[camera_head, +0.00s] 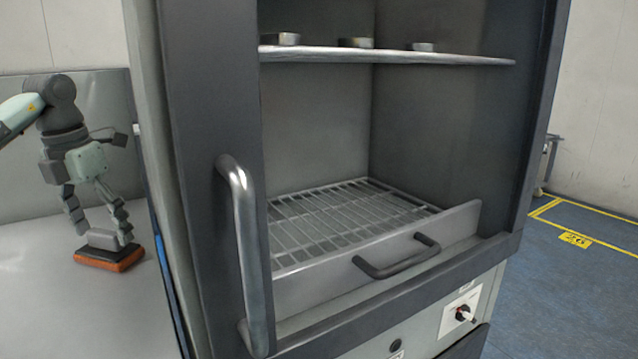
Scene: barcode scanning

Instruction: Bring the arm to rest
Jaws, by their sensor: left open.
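My left gripper (103,232) hangs fingers-down at the left, over the pale surface beside the cabinet. I cannot tell whether the fingers touch the block. My left arm comes in from the left edge above it. My right gripper is not in view.
A tall grey cabinet (195,120) with a vertical handle (240,240) fills the middle. Inside are a wire-rack drawer (345,215) and a shelf (390,55) with several small round items. Blue floor (590,290) with yellow lines shows at the right.

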